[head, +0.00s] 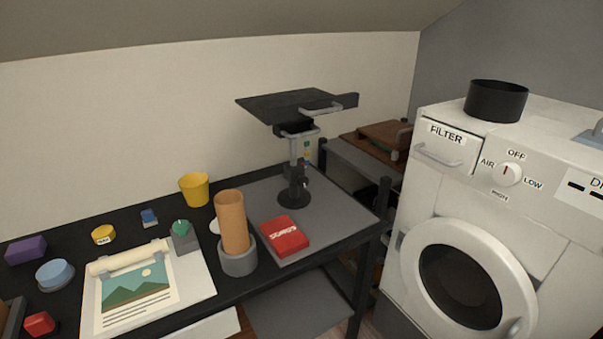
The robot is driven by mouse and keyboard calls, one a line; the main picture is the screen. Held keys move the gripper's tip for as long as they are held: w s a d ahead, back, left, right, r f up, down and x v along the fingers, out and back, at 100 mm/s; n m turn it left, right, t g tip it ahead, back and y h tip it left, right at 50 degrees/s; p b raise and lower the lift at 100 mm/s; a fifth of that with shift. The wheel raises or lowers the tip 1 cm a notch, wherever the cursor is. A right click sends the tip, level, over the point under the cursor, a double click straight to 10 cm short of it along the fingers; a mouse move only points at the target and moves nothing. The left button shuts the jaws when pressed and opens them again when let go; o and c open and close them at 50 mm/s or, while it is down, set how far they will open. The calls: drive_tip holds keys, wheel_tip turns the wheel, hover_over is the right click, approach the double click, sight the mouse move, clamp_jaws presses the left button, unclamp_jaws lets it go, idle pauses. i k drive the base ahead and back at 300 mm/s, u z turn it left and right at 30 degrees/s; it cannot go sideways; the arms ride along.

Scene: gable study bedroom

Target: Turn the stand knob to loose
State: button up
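A black stand (294,200) with a round base and a grey pole stands on the grey mat at the right end of the black desk. A flat dark plate (285,106) tops it, with pale bar handles at its front edge and below. A small dark knob-like part (303,182) shows on the side of the lower pole; its setting cannot be read. A strip of small coloured marks (307,152) shows beside the pole, too small to read. My gripper is not in view.
A red box (284,237) and an orange tube in a grey holder (238,262) stand in front of the stand. A yellow cup (194,189) is to the left. A white machine (467,215) with a dial stands right of the desk.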

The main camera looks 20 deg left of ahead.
sight(303, 181)
drive_tip(key=z, duration=1.7)
drive_tip(key=k, duration=1.55)
drive_tip(key=u, duration=1.25)
drive_tip(key=i, duration=0.95)
drive_tip(key=u, duration=0.05)
